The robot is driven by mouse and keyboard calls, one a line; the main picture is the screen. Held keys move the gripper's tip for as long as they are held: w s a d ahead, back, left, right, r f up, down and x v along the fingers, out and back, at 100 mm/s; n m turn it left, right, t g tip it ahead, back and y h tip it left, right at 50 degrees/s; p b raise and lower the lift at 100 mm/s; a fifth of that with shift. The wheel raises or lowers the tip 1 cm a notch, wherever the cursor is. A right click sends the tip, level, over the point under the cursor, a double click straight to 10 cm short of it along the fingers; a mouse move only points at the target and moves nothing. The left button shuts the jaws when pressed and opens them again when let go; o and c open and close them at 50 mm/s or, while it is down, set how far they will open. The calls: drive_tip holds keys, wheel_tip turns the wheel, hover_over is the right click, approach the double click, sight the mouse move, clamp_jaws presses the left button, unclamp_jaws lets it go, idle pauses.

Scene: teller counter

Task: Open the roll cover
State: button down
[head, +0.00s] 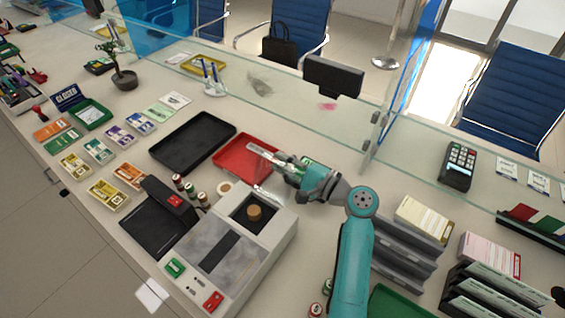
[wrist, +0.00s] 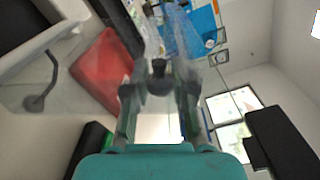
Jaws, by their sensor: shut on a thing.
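The pale machine (head: 215,262) stands on the counter at lower middle. Its square roll well (head: 240,218) is uncovered and a brown roll (head: 254,212) sits inside. A see-through roll cover (head: 262,150) appears to stand raised at the well's back edge; its clear sheet is hard to make out against the red tray. My gripper (head: 290,165) is behind the well, at the cover's upper part. In the wrist view my gripper (wrist: 159,88) is shut on a dark knob (wrist: 158,72) that appears to belong to the cover.
A red tray (head: 232,160) and a black tray (head: 170,150) lie behind the machine. Several small rolls (head: 190,189) stand left of the well. A glass screen (head: 340,105) runs along the counter behind my gripper. Grey paper racks (head: 400,262) stand right of my arm.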

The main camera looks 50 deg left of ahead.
drive_tip(key=shift+s+d+r+n, duration=0.15)
drive_tip(key=shift+s+r+n, duration=0.3)
drive_tip(key=shift+n, duration=0.25)
drive_tip(key=shift+s+d+r+n, duration=0.15)
drive_tip(key=shift+s+r+n, duration=0.2)
drive_tip(key=shift+n, duration=0.35)
drive_tip(key=c, duration=1)
unclamp_jaws()
drive_tip(key=shift+o, duration=0.2)
drive_tip(key=v, duration=1.2)
